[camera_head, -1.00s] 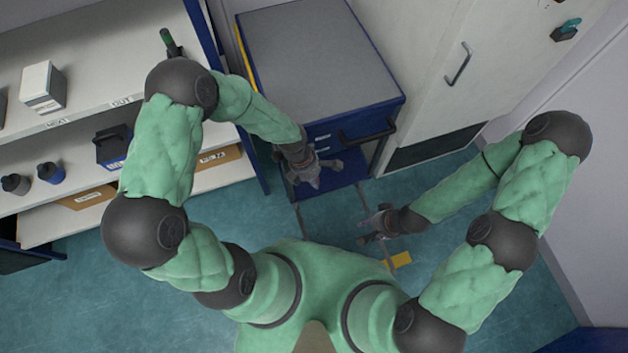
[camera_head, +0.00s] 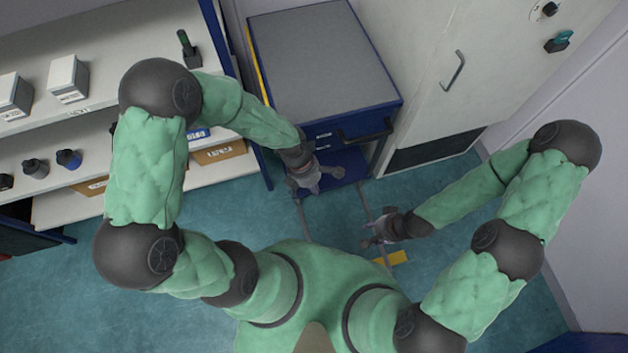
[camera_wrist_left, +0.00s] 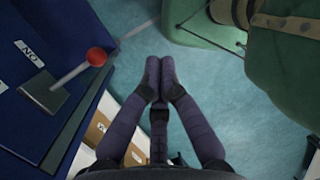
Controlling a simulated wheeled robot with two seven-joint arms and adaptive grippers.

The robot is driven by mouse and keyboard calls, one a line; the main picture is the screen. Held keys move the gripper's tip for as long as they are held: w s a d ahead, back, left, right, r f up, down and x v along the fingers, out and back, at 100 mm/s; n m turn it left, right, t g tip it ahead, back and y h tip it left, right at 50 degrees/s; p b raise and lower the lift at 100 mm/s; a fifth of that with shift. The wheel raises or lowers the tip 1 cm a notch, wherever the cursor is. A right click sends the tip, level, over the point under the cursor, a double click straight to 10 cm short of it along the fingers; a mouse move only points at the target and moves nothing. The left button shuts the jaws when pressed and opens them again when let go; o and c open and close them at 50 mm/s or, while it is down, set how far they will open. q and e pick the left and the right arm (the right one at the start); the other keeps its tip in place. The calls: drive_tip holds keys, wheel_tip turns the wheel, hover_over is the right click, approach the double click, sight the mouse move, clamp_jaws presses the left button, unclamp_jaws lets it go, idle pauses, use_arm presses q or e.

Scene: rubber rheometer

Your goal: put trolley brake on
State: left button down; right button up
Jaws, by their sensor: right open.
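The trolley (camera_head: 325,60) has a grey top, blue sides and a dark handle at its front right. In the left wrist view, a lever with a red ball knob (camera_wrist_left: 96,57) sits on a grey block on a blue surface, beside a white label (camera_wrist_left: 30,55) reading "ON". My left gripper (camera_head: 318,180) is low at the trolley's front. Its fingers (camera_wrist_left: 159,68) are together and empty, to the right of the knob and apart from it. My right gripper (camera_head: 372,232) is open and empty above the floor, in front of the trolley. The lever is not discernible in the head view.
A shelf unit (camera_head: 100,118) with boxes and small containers stands left of the trolley. A pale cabinet (camera_head: 430,85) with a handle stands close on its right. A yellow floor mark (camera_head: 392,258) lies near my right gripper. Open floor lies in front.

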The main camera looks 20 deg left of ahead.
use_arm(q)
drive_tip(key=shift+s+d+r, duration=0.2)
drive_tip(key=shift+s+r, duration=0.55)
drive_tip(key=shift+r, duration=0.2)
drive_tip(key=shift+f, duration=0.1)
drive_tip(key=s+f+m, duration=0.1)
drive_tip(key=f+m, duration=0.4)
drive_tip(key=m, duration=0.6)
drive_tip(key=s+f+m+t, duration=0.1)
drive_tip(key=s+f+m, duration=0.1)
drive_tip(key=f+m, duration=0.4)
drive_tip(key=shift+s+d+m+h, duration=0.15)
drive_tip(key=shift+d+m+h, duration=0.3)
drive_tip(key=shift+m, duration=2.35)
drive_tip(key=shift+f, duration=0.1)
